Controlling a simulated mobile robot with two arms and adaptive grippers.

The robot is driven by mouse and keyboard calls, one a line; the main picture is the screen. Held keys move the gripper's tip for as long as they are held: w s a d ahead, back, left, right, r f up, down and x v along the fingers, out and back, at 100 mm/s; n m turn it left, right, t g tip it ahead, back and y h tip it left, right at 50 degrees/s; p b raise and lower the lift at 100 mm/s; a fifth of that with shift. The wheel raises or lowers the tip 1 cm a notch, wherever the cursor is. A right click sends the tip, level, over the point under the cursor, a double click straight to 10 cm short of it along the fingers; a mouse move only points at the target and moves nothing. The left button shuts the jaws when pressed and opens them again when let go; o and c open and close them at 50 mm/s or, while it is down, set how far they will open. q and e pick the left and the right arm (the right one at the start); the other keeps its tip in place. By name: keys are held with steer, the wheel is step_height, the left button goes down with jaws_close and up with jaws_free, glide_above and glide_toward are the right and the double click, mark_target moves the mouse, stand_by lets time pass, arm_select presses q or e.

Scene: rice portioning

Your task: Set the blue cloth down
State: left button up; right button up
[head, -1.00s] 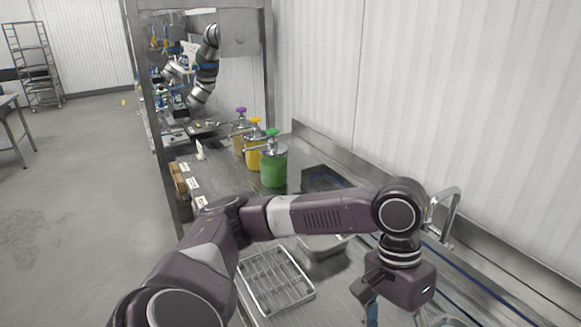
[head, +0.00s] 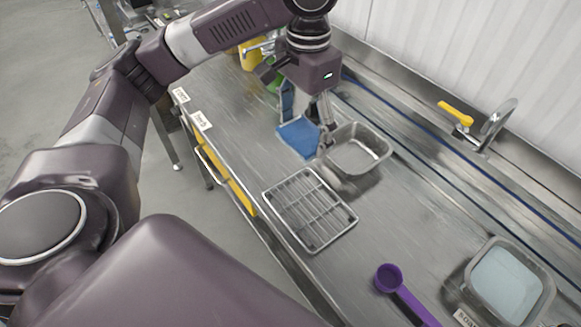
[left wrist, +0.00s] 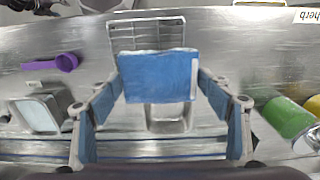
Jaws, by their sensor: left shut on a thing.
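The blue cloth (head: 298,138) shows as a flat, folded square under my left gripper (head: 307,122), beside the steel pan. In the left wrist view the cloth (left wrist: 158,80) spans the space between the blue-padded fingers of my left gripper (left wrist: 158,92), with a pale strip at its right edge. My left gripper is shut on the cloth. Whether the cloth's underside touches the counter cannot be told. My right gripper is in neither current view.
A steel pan (head: 378,137) stands right of the cloth, and a wire rack (head: 310,212) lies nearer. A purple scoop (head: 389,278) and a tub with pale contents (head: 508,285) are at lower right. The counter (head: 235,120) left of the cloth is clear.

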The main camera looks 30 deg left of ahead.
arm_select(q)
step_height(320, 180, down, 5)
steer(key=b, duration=0.1)
glide_above(302, 197)
step_height(302, 197, down, 9)
steer(key=shift+f, duration=0.1)
step_height(302, 197, down, 5)
steer(key=shift+f+p, duration=0.1)
steer(key=shift+p, duration=0.35)
arm_select(e)
steer(key=shift+s+a+f, duration=0.1)
steer(key=shift+s+f, duration=0.1)
steer(key=shift+f, duration=0.05)
arm_select(q)
steer(key=o, duration=1)
arm_select(e)
steer(key=shift+d, duration=0.3)
arm_select(q)
step_height(302, 197, up, 12)
steer(key=shift+r+b, duration=0.1)
steer(key=shift+b, duration=0.6)
arm_select(e)
steer(key=shift+f, duration=0.65)
